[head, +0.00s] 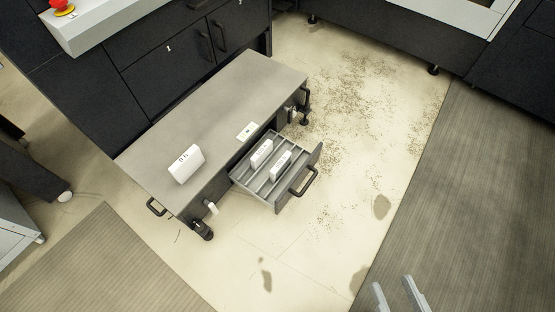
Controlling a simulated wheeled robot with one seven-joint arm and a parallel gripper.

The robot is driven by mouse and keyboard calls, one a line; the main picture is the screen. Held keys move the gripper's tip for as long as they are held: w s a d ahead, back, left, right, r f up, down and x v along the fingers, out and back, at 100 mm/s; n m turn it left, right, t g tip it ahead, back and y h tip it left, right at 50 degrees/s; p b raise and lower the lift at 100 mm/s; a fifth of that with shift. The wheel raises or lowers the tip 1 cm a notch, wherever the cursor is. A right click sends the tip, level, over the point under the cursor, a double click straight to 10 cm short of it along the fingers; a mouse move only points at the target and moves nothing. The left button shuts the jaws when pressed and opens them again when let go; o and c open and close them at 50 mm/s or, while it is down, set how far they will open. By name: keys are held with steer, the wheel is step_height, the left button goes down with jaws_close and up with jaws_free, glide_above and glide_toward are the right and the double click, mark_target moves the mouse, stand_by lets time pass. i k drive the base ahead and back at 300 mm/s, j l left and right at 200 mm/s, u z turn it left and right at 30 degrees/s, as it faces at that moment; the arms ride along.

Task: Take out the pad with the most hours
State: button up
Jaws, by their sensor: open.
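A low grey cart (205,115) has its drawer (303,201) pulled open. Two white block-shaped pads lie inside the drawer between its dividers: a rear one (261,153) and a front one (280,166). Both carry small dark markings too small to read. A third white block (187,164) stands on the cart top near its front left, with dark writing that I cannot read for sure. My gripper (398,295) shows at the bottom right edge. Its two grey fingers are apart with nothing between them, well away from the drawer.
A small white card (247,132) with dark marks lies on the cart top beside the drawer. Dark cabinets (165,60) stand behind the cart. Speckled debris (350,95) lies on the pale floor. Floor right of the drawer is open, up to a grey ribbed mat (475,190).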

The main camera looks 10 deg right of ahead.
mark_target(279, 169)
steer(key=i+l+u, duration=0.1)
steer(key=i+u, duration=0.35)
steer(key=i+l+u, duration=0.25)
steer(key=u, duration=0.2)
steer(key=i+l+u, duration=0.45)
steer(key=k+j, duration=0.05)
steer(key=k, duration=0.05)
